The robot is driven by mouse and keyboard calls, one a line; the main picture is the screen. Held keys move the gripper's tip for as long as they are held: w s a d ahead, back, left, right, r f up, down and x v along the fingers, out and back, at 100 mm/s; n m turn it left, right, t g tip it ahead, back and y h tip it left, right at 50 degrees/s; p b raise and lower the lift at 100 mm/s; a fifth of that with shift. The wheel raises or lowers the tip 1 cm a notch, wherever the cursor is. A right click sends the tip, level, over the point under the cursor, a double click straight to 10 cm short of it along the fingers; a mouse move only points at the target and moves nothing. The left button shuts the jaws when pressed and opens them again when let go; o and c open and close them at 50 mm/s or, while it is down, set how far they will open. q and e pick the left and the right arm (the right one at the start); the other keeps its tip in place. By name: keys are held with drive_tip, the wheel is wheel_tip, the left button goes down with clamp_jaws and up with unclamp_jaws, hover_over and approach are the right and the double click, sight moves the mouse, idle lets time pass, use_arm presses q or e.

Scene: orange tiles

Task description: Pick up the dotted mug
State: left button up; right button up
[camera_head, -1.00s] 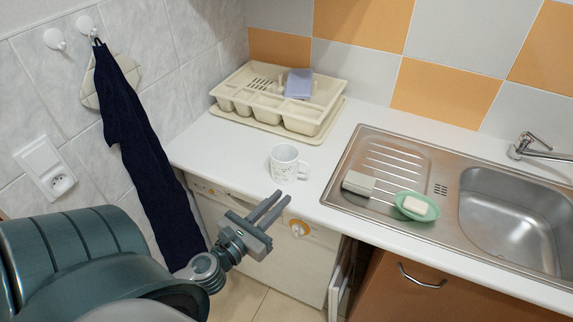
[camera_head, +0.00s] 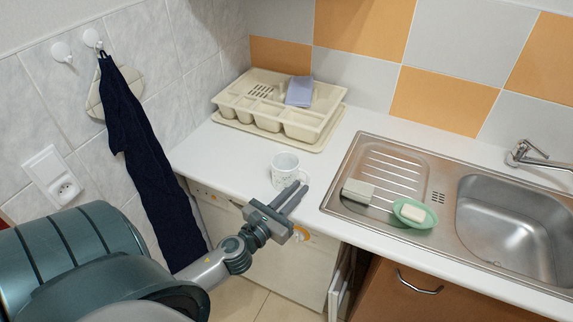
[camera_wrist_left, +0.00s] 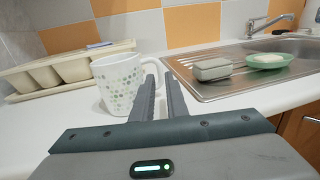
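The dotted mug (camera_head: 284,167) is white with small greenish dots and stands upright near the front edge of the white counter. In the left wrist view the mug (camera_wrist_left: 117,84) is left of centre, with its handle on the right, near the fingertips. My left gripper (camera_head: 298,189) is at the counter's front edge, just in front of the mug. Its fingers are apart with nothing held. In the wrist view the left gripper (camera_wrist_left: 159,78) has its left finger overlapping the mug's right side; I cannot tell whether they touch. My right gripper is not in view.
A cream dish rack (camera_head: 268,118) stands behind the mug. A steel sink (camera_head: 369,216) is to the right, with a sponge (camera_head: 358,191) and a green soap dish (camera_head: 427,222) on its drainer. A dark towel (camera_head: 143,160) hangs at the left. The counter left of the mug is clear.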

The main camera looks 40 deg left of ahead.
use_arm(q)
drive_tip(key=shift+w+p, duration=0.4)
drive_tip(key=shift+w, duration=1.6)
drive_tip(key=shift+w+a+r, duration=0.1)
drive_tip(key=shift+w, duration=0.5)
drive_tip(key=shift+w+a+p, duration=0.1)
drive_tip(key=shift+w+p, duration=0.65)
drive_tip(key=shift+w, duration=1.55)
clamp_jaws()
